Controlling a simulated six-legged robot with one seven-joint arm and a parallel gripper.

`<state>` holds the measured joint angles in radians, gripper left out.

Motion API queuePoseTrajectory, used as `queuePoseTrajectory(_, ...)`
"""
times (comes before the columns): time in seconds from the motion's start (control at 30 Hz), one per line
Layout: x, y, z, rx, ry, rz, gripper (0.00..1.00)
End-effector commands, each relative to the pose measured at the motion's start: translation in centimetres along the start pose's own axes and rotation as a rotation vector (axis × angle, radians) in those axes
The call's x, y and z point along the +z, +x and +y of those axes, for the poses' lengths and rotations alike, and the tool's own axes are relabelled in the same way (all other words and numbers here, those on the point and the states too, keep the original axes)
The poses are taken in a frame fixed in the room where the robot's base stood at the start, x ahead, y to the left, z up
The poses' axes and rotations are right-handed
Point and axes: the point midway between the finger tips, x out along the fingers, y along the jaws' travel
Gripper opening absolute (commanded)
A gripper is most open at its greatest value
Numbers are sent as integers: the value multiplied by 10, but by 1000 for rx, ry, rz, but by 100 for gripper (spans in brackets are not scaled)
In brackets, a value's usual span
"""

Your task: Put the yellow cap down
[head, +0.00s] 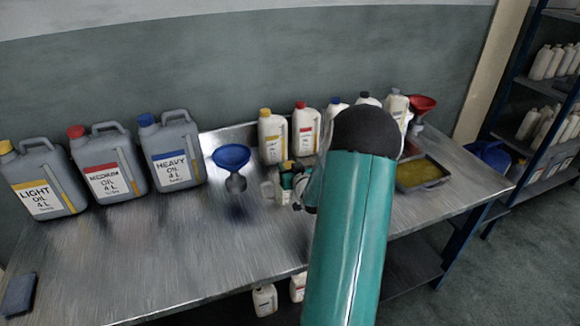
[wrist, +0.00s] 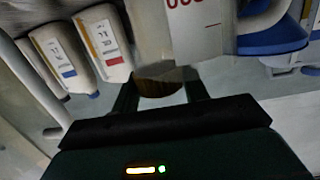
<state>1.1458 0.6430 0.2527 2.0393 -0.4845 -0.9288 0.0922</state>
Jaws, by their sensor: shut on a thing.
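In the wrist view, the yellow cap (wrist: 160,86) shows dark gold in the shade between the two fingers of my gripper (wrist: 160,92), which is shut on it. In the head view, my gripper (head: 288,178) is over the steel bench, right of the blue funnel and in front of the white bottles. My own arm covers part of that area. A small yellow patch shows at the gripper there, but I cannot tell whether it is the cap. The gap between cap and bench is unclear.
Grey oil cans, including the HEAVY can (head: 170,160), stand at left. The blue funnel (head: 232,158) stands beside them. White bottles (head: 272,137) line the back. A tray of yellow liquid (head: 422,173) and red funnel (head: 422,103) are at right.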

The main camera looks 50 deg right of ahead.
Motion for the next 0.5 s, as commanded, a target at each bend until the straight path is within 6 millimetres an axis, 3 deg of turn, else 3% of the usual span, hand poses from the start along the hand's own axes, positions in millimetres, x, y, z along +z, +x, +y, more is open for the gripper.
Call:
queuePoseTrajectory(0.37, 5, 1, 0, -1, 0, 0, 24)
queuePoseTrajectory(0.4, 4, 1, 0, -1, 0, 1, 50)
queuePoseTrajectory(0.5, 4, 1, 0, -1, 0, 1, 66)
